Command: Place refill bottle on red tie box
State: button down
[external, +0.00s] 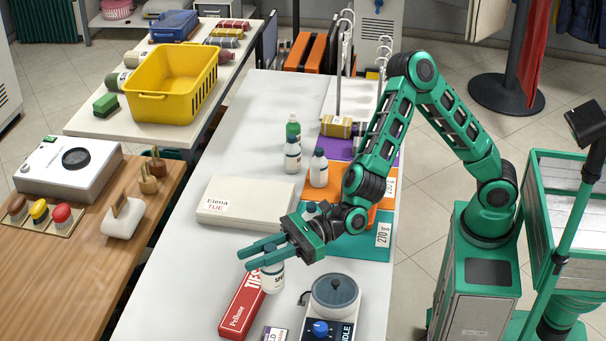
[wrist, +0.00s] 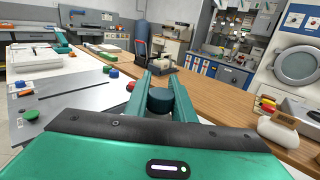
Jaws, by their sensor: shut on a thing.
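The red tie box (external: 240,308), marked "TIES", lies flat near the front of the white counter. My gripper (external: 263,255) is over the box's far end, its fingers level and pointing left. It is shut on a white refill bottle (external: 272,278), which hangs upright below the fingers. The bottle's dark cap (wrist: 160,100) shows between the fingers in the wrist view. The bottle overlaps the box's far right corner in the external view. I cannot tell whether it touches the box or is just beside or above it.
A round-topped device (external: 334,294) stands right of the box, with a small card box (external: 274,334) between. A cream box (external: 247,203) labelled "Elena TUE" lies behind. Other bottles (external: 318,170) stand farther back. The counter left of the red box is clear.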

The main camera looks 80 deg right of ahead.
jog(key=w+d+f, duration=0.6)
jog(key=w+f, duration=0.2)
jog(key=f, duration=0.2)
jog(key=shift+w+d, duration=0.15)
jog(key=shift+d, duration=0.15)
jog(key=shift+f, duration=0.1)
jog(key=c, duration=1.5)
grip_release()
jog(key=v, duration=1.2)
jog(key=shift+a, duration=0.1)
